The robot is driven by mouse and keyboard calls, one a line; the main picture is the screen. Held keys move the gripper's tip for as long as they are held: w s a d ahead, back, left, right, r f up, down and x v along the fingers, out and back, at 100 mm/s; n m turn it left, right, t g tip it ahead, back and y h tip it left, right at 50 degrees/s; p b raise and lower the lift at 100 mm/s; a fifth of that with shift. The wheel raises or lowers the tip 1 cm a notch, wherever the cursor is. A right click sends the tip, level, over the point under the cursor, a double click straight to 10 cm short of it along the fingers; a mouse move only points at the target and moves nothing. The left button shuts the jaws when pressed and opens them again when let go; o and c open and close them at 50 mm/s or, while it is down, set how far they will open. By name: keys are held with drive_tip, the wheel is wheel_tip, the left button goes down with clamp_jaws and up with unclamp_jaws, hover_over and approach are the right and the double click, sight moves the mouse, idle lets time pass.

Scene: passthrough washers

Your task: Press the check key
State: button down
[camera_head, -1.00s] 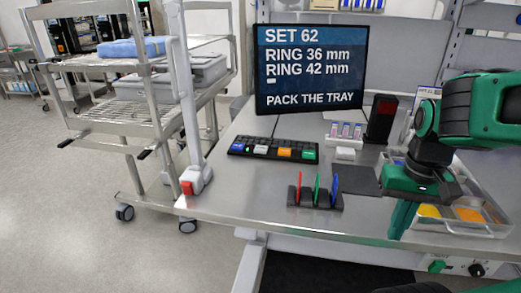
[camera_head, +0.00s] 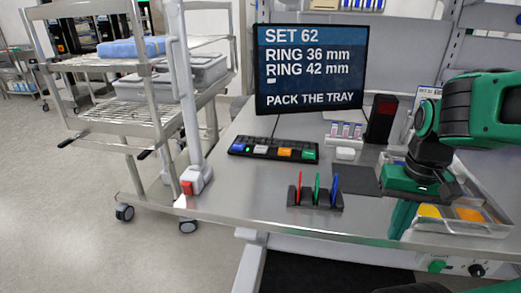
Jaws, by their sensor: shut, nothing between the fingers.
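A black key panel (camera_head: 273,149) lies on the bench below the screen. Its front row has a blue key (camera_head: 240,147), a white key (camera_head: 261,149), an orange key (camera_head: 285,152) and a green key (camera_head: 308,154). A small green light shows near the blue key. The key labels are too small to read, so I cannot tell which is the check key. My gripper (camera_head: 402,220) is at the right by the bench's front edge, pointing down, shut and empty. It is well to the right of the panel and apart from it.
The screen (camera_head: 311,70) reads "SET 62", "RING 36 mm", "RING 42 mm", "PACK THE TRAY". A black rack (camera_head: 315,199) with red, green and blue upright pieces stands in front of the panel. A clear tray (camera_head: 485,228) is beside my gripper. A wire cart (camera_head: 110,125) stands left.

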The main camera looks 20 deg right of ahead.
drive_tip(key=w+r, duration=0.1)
drive_tip(key=w, duration=0.2)
drive_tip(key=w+r+t, duration=0.1)
drive_tip(key=w, duration=0.3)
drive_tip(key=w+r+t+h, duration=0.1)
drive_tip(key=w, duration=0.3)
drive_tip(key=shift+d, duration=0.3)
drive_tip(key=w+a+r+t, duration=0.2)
drive_tip(key=w+a, duration=0.4)
drive_tip(key=w, duration=0.5)
drive_tip(key=w+a+r+t+y, duration=0.1)
drive_tip(key=w+a+r+t, duration=0.2)
drive_tip(key=w+a, duration=0.3)
drive_tip(key=w+a+r+m+t+y, duration=0.1)
drive_tip(key=w+a, duration=0.5)
drive_tip(key=w, duration=0.9)
drive_tip(key=shift+w+r+t, duration=0.35)
drive_tip(key=shift+r+t, duration=0.35)
drive_tip(key=shift+f, duration=0.15)
